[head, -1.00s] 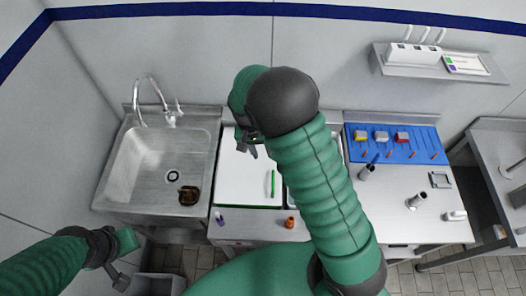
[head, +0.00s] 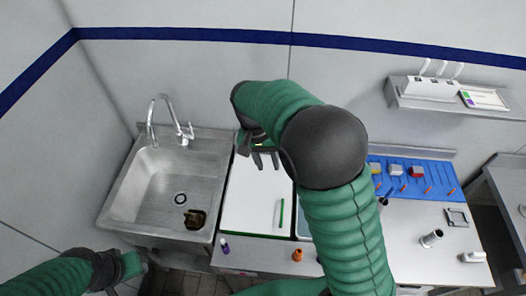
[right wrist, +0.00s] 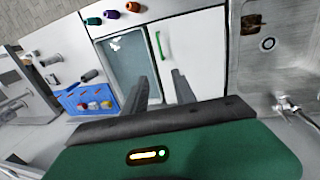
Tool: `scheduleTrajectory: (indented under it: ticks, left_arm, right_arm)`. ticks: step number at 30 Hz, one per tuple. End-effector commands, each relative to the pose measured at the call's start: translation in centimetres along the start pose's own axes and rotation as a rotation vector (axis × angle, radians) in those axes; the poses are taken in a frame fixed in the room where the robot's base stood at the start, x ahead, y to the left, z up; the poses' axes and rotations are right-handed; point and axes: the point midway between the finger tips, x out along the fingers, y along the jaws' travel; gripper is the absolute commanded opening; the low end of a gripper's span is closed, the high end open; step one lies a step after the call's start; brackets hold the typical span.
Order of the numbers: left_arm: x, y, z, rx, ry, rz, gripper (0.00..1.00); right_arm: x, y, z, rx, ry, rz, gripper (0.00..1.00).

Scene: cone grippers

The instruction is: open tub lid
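The tub's white lid (head: 255,200) is a flat panel right of the sink, with an upright green handle (head: 280,212) near its right edge. In the right wrist view the lid (right wrist: 186,50) and green handle (right wrist: 163,45) lie beside an open grey-blue basin (right wrist: 125,62). My right gripper (head: 265,161) hangs over the far part of the lid, apart from the handle. In the right wrist view its fingers (right wrist: 160,78) are spread and empty. My left gripper (head: 138,268) is at the lower left, in front of the sink; its fingers are not clear.
A steel sink (head: 165,190) with a tap (head: 170,125) stands left of the tub. Purple (head: 225,245) and orange (head: 297,254) cone-like pieces stand at the front edge. A blue rack (head: 425,180) lies right. My right arm hides part of the basin.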

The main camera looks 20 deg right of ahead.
Motion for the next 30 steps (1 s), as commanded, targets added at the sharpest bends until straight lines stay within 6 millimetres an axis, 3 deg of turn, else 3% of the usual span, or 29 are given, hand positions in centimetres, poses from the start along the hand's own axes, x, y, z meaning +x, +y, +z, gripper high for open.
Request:
scheduleTrajectory:
  ticks: [6, 13, 26, 29, 30]
  left_arm:
    - [1.5, 0.0, 0.4, 0.0, 0.0, 0.0, 0.36]
    - [1.7, 0.0, 0.4, 0.0, 0.0, 0.0, 0.36]
    - [1.9, 0.0, 0.4, 0.0, 0.0, 0.0, 0.36]
    - [3.8, 0.0, 0.9, 0.0, 0.001, 0.0, 0.36]
    - [5.1, 0.0, 1.2, 0.0, 0.001, 0.0, 0.36]
  right_arm:
    - [-5.4, -0.1, -0.2, 0.0, 0.003, -0.002, 0.33]
    - [-7.9, -0.1, -0.1, -0.001, -0.001, 0.001, 0.33]
    - [-7.6, -0.1, -0.1, -0.004, -0.001, -0.001, 0.33]
    - [-4.3, -0.2, 0.6, -0.045, 0.005, -0.03, 0.33]
    - [-1.8, -0.3, 1.2, -0.081, 0.013, -0.053, 0.33]
